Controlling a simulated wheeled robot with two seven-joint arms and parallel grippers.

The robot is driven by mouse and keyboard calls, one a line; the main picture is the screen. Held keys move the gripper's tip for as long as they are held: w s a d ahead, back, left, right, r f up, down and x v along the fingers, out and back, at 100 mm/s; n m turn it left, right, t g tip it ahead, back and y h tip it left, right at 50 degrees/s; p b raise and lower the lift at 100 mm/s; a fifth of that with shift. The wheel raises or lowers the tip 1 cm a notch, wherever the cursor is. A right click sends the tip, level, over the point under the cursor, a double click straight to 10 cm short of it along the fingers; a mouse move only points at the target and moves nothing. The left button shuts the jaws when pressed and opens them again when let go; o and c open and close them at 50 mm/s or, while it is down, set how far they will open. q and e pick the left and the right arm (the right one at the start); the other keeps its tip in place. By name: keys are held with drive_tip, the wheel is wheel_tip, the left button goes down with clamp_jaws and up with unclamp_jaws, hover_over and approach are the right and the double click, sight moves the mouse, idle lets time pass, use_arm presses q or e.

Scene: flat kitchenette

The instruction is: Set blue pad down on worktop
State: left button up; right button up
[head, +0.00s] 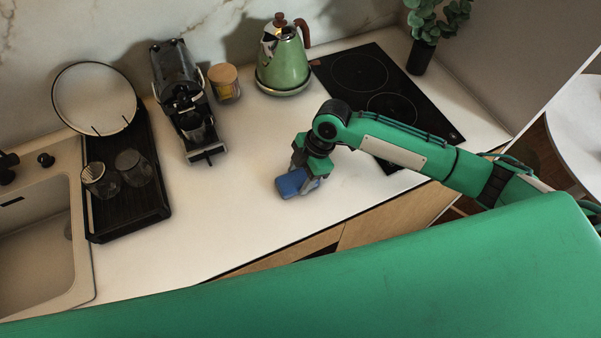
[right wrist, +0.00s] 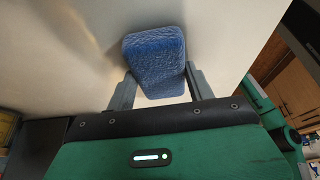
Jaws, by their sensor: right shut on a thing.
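The blue pad (head: 291,183) is a small blue block with a rough surface, at the worktop's front part in the head view. It also shows in the right wrist view (right wrist: 155,60), between the two fingers. My right gripper (head: 306,180) is shut on the pad. The white worktop (head: 250,150) lies below the pad. I cannot tell whether the pad touches it. My left gripper is not in view.
A black tray (head: 155,205) with two glasses (head: 131,166) stands by the sink (head: 35,230). A coffee machine (head: 183,100), a lidded jar (head: 225,84), a green kettle (head: 285,62) and a black hob (head: 425,105) are behind. The worktop around the pad is clear.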

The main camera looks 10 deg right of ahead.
drive_tip(key=o, duration=0.9)
drive_tip(key=b+v, duration=0.2)
drive_tip(key=v, duration=1)
drive_tip(key=shift+b, duration=0.3)
